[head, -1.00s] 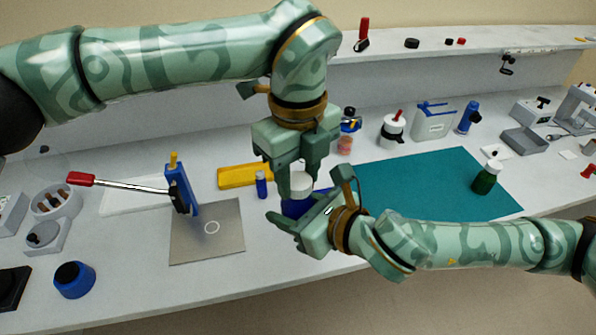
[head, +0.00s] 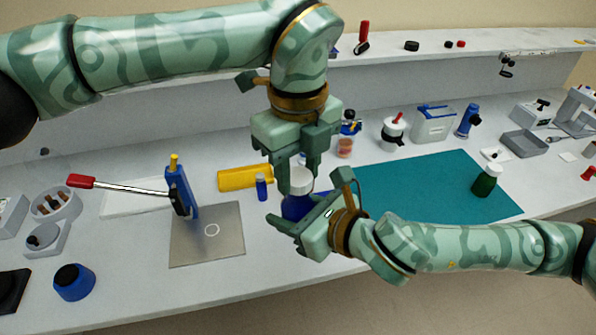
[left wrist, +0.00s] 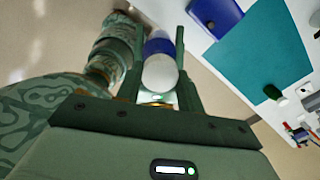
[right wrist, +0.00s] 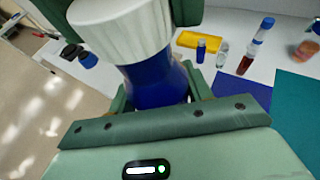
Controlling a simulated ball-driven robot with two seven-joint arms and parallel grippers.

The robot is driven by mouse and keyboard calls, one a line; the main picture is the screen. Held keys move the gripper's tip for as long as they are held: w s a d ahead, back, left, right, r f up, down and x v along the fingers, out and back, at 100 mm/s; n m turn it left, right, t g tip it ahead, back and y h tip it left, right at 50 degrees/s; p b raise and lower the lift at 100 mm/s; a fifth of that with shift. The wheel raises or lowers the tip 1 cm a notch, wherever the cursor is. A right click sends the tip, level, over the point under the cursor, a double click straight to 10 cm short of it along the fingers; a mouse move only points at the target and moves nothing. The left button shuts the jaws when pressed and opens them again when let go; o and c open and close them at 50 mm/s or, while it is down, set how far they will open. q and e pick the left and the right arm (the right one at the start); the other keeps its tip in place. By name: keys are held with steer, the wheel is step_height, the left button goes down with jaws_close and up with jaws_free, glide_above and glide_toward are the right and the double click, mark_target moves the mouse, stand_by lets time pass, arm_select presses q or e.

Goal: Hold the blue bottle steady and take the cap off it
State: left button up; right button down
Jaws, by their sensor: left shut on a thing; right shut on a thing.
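The blue bottle (head: 296,208) stands near the middle of the bench with a ribbed white cap (head: 299,180) at its top. My right gripper (head: 304,216) is shut around the bottle's body from the front right; the bottle (right wrist: 158,88) looks tilted in the right wrist view. My left gripper (head: 297,168) points down and is shut on the cap. In the left wrist view the cap (left wrist: 160,72) lies between its fingers. The cap (right wrist: 125,28) meets the bottle in the right wrist view; I cannot tell how tightly it sits.
A grey plate (head: 205,245) and a blue stand with a red-handled lever (head: 130,188) lie farther left.

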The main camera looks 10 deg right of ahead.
arm_select(q)
steer(key=shift+r, duration=0.4)
